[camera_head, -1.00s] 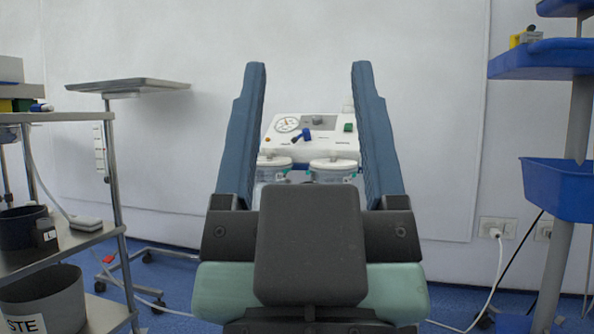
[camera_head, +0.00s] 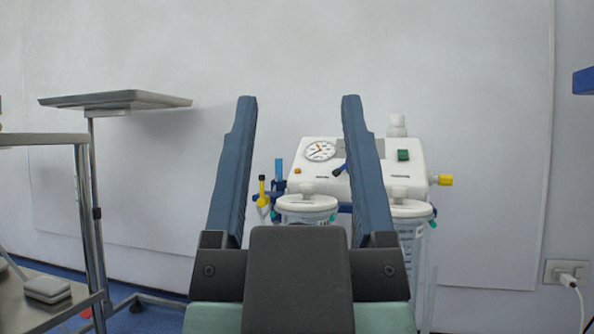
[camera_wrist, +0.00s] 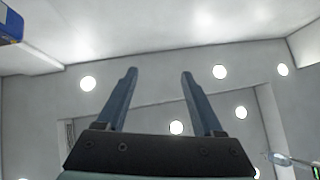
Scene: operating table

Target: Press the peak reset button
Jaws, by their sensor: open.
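My gripper (camera_head: 297,108) is open and empty, with its two blue fingers pointing up. It also shows in the wrist view (camera_wrist: 158,78), set against the ceiling. A white suction unit (camera_head: 370,184) stands behind it in the head view. The unit has a round gauge (camera_head: 320,151), a dark blue knob (camera_head: 339,170), a green switch (camera_head: 403,155) and a small orange button (camera_head: 297,171). My right finger covers part of its front. I cannot read its labels or pick out a peak reset button. My gripper is in front of the unit; the gap cannot be judged.
Two lidded canisters (camera_head: 306,204) hang below the suction unit. A grey stand tray (camera_head: 116,100) and a metal trolley (camera_head: 45,300) are at the left. A wall socket (camera_head: 566,271) with a plug is at the right. Wall space above the fingers looks clear.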

